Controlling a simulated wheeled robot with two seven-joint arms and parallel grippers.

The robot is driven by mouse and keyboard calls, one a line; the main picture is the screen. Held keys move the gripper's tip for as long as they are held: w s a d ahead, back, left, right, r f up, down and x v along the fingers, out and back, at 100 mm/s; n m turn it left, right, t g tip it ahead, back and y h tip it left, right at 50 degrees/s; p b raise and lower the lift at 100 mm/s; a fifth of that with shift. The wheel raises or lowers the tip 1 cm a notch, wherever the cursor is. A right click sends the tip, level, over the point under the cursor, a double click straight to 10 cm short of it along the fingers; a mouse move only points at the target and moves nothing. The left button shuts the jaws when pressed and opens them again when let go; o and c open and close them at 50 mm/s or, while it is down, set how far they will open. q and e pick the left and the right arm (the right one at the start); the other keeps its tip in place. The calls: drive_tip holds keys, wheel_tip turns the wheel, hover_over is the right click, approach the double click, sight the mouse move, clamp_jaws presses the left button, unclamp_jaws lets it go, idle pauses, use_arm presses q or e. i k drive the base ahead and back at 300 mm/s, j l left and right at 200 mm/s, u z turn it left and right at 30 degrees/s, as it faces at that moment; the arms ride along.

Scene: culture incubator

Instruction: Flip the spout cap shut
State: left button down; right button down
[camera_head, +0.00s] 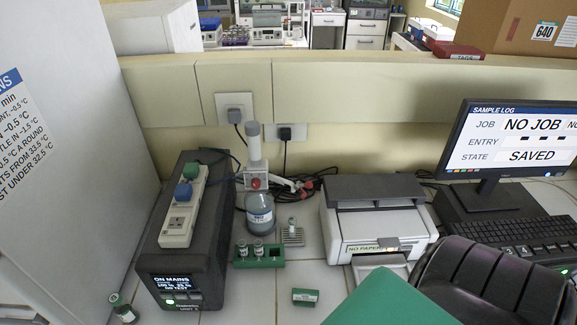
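A grey bottle (260,213) with a white label stands upright on the bench, right of the dark box unit. A small red part (256,183) shows at its top, in front of a pale upright cylinder (254,146). The red part may be the spout cap; it is too small to tell whether a flip cap is open or shut. Neither of my grippers shows in the head view.
A dark power unit (181,250) carries a socket strip (185,207). A green rack (274,262) holds small vials in front of the bottle. A printer (350,225), monitor (515,140) and black chair (495,285) stand right. A vial (124,311) is lower left.

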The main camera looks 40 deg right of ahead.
sight(308, 185)
drive_tip(key=l+z, duration=0.1)
drive_tip(key=z, duration=0.35)
drive_tip(key=l+z, duration=0.1)
drive_tip(key=z, duration=0.35)
drive_tip(key=l+z, duration=0.1)
drive_tip(key=z, duration=0.35)
